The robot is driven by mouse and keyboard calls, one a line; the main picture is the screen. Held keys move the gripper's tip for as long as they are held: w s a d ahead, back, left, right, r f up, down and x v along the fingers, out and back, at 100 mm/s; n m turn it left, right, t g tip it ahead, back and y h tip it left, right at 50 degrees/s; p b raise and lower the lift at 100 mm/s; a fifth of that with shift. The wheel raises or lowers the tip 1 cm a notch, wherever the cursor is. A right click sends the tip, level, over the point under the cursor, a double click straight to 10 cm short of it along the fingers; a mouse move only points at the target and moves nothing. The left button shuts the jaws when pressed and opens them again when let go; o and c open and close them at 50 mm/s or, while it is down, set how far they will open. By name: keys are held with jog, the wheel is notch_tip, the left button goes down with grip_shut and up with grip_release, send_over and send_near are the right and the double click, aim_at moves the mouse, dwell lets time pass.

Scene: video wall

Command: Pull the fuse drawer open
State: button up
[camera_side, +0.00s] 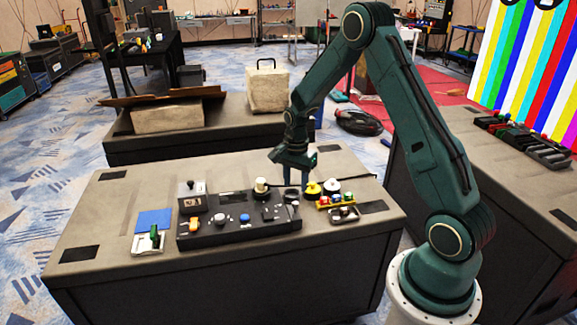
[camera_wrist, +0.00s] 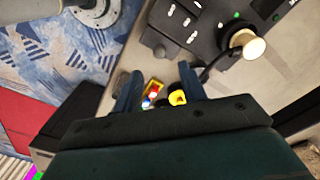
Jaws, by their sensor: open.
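A black control panel (camera_side: 215,238) lies on the grey table, with knobs, a blue button and small fittings on top. It also shows in the wrist view (camera_wrist: 207,40). I cannot tell which part is the fuse drawer. My gripper (camera_side: 297,182) is above the panel's back right end, pointing down. In the wrist view my gripper (camera_wrist: 157,73) has its two blue fingers apart with nothing held. A yellow and black knob (camera_side: 313,188) and a yellow strip with coloured pieces (camera_side: 337,201) stand to its right; both appear between the fingers in the wrist view.
A cream round knob (camera_side: 261,186) stands close left of my gripper. A small grey tray (camera_side: 345,214) is in front of the yellow strip. A blue pad (camera_side: 154,219) and a white plate with a green lever (camera_side: 150,242) are at left.

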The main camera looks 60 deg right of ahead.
aim_at(295, 202)
notch_tip(295, 202, down, 7)
jog(key=shift+f, duration=0.15)
dwell(0.4)
grip_shut()
